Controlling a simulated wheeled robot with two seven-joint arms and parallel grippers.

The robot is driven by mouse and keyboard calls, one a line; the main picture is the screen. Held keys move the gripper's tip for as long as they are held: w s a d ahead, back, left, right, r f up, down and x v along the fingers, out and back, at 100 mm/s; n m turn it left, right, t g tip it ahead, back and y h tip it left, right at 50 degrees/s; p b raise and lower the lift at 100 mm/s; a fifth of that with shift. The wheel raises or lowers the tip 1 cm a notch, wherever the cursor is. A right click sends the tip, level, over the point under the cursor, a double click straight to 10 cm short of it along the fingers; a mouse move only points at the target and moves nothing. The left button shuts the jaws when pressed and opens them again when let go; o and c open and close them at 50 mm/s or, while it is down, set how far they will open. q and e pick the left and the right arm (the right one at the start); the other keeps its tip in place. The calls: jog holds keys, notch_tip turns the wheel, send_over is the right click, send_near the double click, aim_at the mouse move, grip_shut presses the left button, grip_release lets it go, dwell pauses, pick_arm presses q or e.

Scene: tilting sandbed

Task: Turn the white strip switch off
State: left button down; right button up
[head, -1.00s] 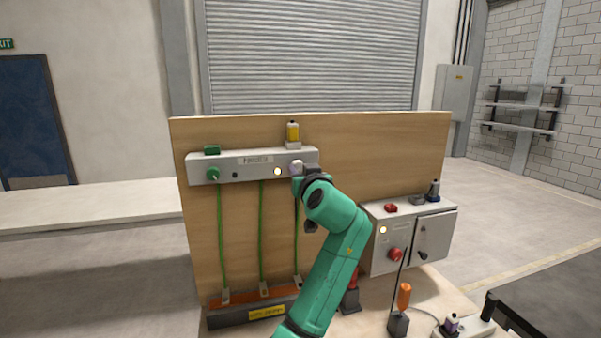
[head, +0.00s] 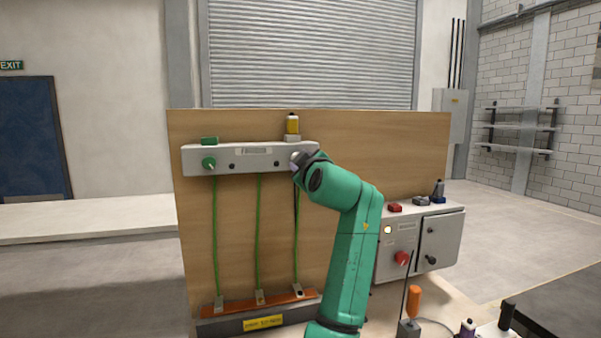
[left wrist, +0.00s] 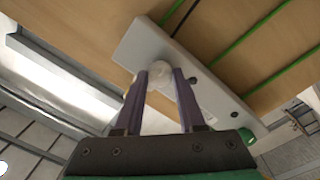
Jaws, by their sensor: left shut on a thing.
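A long pale grey-white strip (head: 235,160) is fixed along the upper left of a wooden board (head: 385,150). A pale round switch knob (left wrist: 160,68) is at its right end in the head view, mostly covered by my gripper. My left gripper (head: 298,161) is at this knob. In the left wrist view my left gripper (left wrist: 160,74) has its two purple fingers on either side of the knob, shut on it. The small lamp (head: 277,164) beside the knob is dark. My right gripper does not show.
A green knob (head: 208,163) is at the strip's left end. A yellow-topped piece (head: 292,126) stands above its right end. Green cables (head: 259,235) hang below. A grey control box (head: 435,243) with a red knob (head: 401,258) and lit lamp is at right.

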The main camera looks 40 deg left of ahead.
pick_arm(q)
jog(key=shift+n+b, duration=0.55)
jog(key=shift+n, duration=0.75)
jog(key=c, duration=0.5)
grip_release()
jog(key=b+v, duration=0.5)
jog(key=v, duration=0.9)
jog(key=shift+s+d, duration=0.25)
jog(key=shift+d, duration=0.05)
